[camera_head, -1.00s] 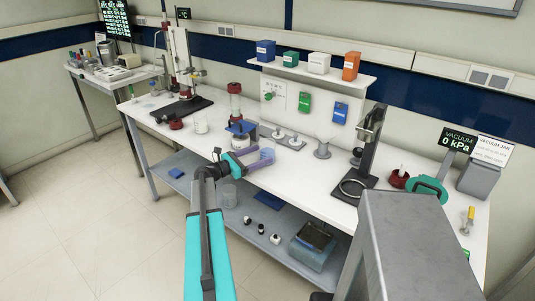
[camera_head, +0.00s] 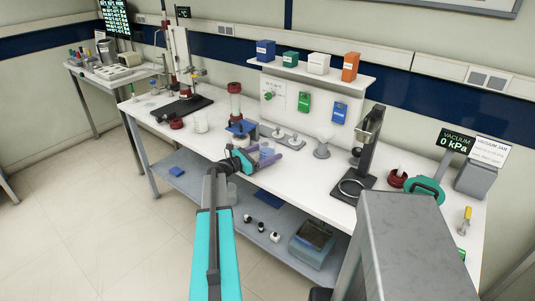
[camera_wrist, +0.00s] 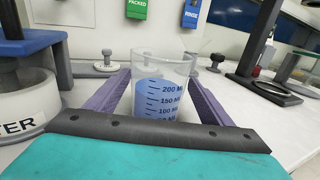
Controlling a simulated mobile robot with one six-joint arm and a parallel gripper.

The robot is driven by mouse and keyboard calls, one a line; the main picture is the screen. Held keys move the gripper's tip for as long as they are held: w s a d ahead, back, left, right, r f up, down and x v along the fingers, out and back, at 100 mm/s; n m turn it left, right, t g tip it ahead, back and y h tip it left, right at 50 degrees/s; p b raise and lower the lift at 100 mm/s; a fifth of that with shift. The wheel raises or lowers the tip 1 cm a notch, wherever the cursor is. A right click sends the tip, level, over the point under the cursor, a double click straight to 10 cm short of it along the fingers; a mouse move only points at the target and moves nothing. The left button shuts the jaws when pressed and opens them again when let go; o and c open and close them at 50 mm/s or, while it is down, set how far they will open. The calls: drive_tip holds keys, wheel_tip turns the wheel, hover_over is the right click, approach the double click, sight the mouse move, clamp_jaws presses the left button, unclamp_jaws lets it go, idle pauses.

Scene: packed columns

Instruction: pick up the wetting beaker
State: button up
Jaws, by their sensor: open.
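A clear beaker with blue liquid and volume marks up to 200 stands upright on the white bench, in the wrist view (camera_wrist: 162,88) and in the head view (camera_head: 266,153). I take it for the wetting beaker; no name shows on it. My gripper (camera_head: 267,158) is open at the bench's front edge. In the wrist view its purple fingers (camera_wrist: 160,77) lie on either side of the beaker. A gap shows on the right; on the left the finger is close, and I cannot tell whether it touches. The beaker's base is hidden by the gripper body.
A white container lettered "TER" (camera_wrist: 22,112) with a blue stand is close left of my gripper. Small metal knobs (camera_wrist: 107,62) stand behind the beaker. A black stand with a ring (camera_head: 357,186) is farther right.

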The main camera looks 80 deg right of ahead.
sight(273, 143)
drive_tip(key=shift+c, duration=0.3)
drive_tip(key=c, duration=1.2)
drive_tip(key=shift+r, duration=0.15)
drive_tip(key=shift+r+b, duration=0.45)
drive_tip(key=shift+r, duration=0.35)
drive_tip(key=shift+r+b, duration=0.35)
drive_tip(key=shift+r, duration=0.5)
drive_tip(key=w+a+b, duration=0.1)
drive_tip(key=w+a, duration=0.2)
drive_tip(key=a, duration=0.4)
drive_tip(key=w+a+r+b, duration=0.1)
drive_tip(key=w+a+b, duration=0.1)
drive_tip(key=a, duration=0.5)
drive_tip(key=shift+w+a+r, duration=0.2)
drive_tip(key=shift+w+a, duration=0.1)
drive_tip(key=shift+w, duration=0.55)
